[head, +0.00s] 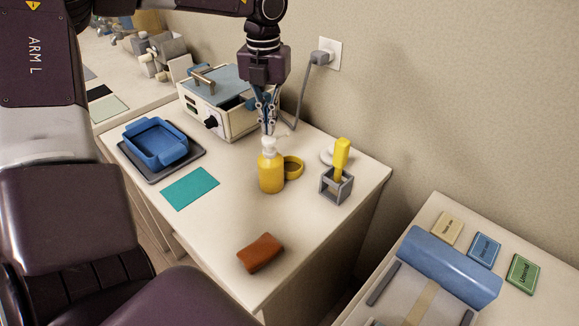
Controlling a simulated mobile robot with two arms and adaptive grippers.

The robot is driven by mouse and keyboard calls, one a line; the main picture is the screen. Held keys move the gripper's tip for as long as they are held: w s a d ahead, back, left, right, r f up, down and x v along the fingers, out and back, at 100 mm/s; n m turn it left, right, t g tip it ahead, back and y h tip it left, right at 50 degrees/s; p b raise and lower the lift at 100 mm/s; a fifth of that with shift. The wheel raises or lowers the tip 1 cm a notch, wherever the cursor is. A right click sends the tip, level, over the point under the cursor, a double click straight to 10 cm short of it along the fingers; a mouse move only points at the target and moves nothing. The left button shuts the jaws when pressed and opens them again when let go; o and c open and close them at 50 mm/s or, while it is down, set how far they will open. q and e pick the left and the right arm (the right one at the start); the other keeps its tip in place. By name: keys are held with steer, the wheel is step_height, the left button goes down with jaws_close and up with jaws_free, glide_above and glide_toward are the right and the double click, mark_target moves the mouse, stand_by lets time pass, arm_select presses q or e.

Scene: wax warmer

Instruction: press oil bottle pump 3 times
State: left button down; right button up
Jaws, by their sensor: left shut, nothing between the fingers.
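The oil bottle (271,172) is yellow with a white pump head (268,145) and stands upright on the white cabinet top. My left gripper (268,131) points down, shut and empty, with its fingertips right above the pump head. I cannot tell whether the fingertips touch the pump. My right gripper is not in the view.
Behind the gripper stands the wax warmer (220,95) with a blue lid. A yellow ring (293,167) lies against the bottle's right side. A grey holder (336,186) with a yellow-handled tool, a blue tray (156,143), a teal cloth (190,188) and a brown block (260,253) lie around.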

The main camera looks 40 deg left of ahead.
mark_target(269, 138)
arm_select(q)
steer(key=shift+f, duration=0.1)
stand_by(0.3)
steer(key=shift+f+b, duration=1.6)
steer(key=shift+r+p, duration=0.75)
steer(key=shift+r, duration=0.95)
steer(key=shift+f, duration=0.1)
